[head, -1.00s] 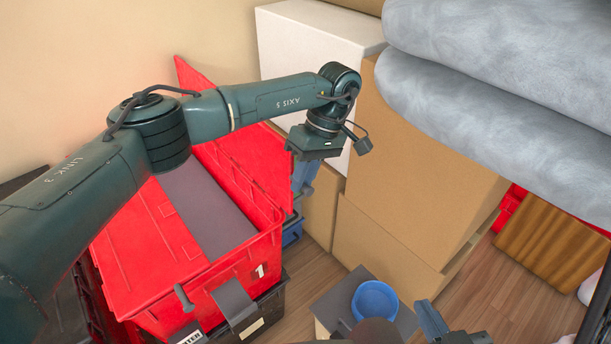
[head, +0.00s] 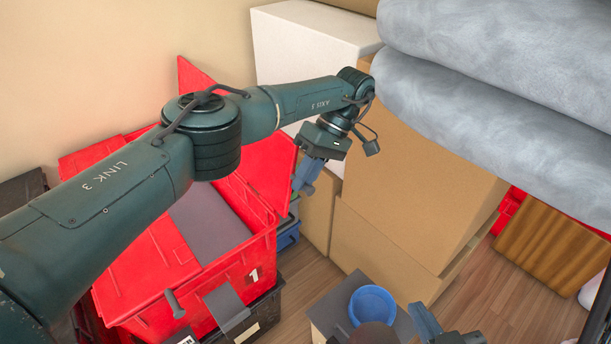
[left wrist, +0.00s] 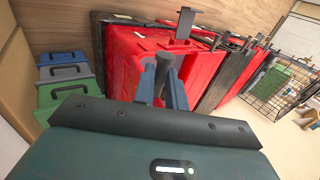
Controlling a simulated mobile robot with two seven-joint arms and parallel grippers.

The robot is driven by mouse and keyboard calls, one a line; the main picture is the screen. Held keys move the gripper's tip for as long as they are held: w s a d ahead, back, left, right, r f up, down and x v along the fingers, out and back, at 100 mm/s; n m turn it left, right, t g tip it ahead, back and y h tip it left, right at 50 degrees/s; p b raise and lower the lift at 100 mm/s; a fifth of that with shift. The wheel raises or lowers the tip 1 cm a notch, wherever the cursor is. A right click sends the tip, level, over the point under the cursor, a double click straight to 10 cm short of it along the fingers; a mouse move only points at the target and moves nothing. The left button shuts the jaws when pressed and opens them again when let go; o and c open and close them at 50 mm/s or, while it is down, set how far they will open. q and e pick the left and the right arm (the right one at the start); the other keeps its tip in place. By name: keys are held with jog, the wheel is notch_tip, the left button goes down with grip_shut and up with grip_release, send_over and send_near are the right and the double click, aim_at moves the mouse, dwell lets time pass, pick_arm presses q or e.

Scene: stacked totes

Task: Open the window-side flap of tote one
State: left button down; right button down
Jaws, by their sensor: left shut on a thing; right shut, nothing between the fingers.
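Tote one (head: 262,254) is red with a white "1" and stands on a dark tote. Its left flap (head: 152,255) is tilted over the left part, with a grey peg handle (head: 174,303) on it. Its right flap (head: 268,165) stands raised along the right side. Grey contents show between the flaps. My left gripper (head: 303,186) is beyond the right flap's edge, shut on a grey peg handle (left wrist: 162,65) seen between its fingers in the left wrist view. The flap hides part of that grip in the head view. My right gripper (head: 446,326) is shut and empty at the bottom.
A blue bowl (head: 374,303) stands on a grey-topped box in front. Cardboard boxes (head: 430,180) and a white box (head: 305,45) stand close to the right of my left arm. Grey rolled bedding (head: 490,80) overhangs at upper right. Some floor (head: 310,272) is clear.

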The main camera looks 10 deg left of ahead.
pick_arm(q)
jog(key=shift+s+d+f, duration=0.15)
jog(key=shift+f, duration=0.3)
pick_arm(e)
jog(key=shift+f, duration=0.1)
pick_arm(q)
jog(key=c, duration=1.6)
grip_release()
jog(key=shift+f, duration=0.1)
jog(key=shift+c, duration=0.2)
jog(key=shift+o, duration=1)
pick_arm(e)
jog(key=shift+w, duration=0.1)
pick_arm(q)
jog(key=shift+r, duration=0.2)
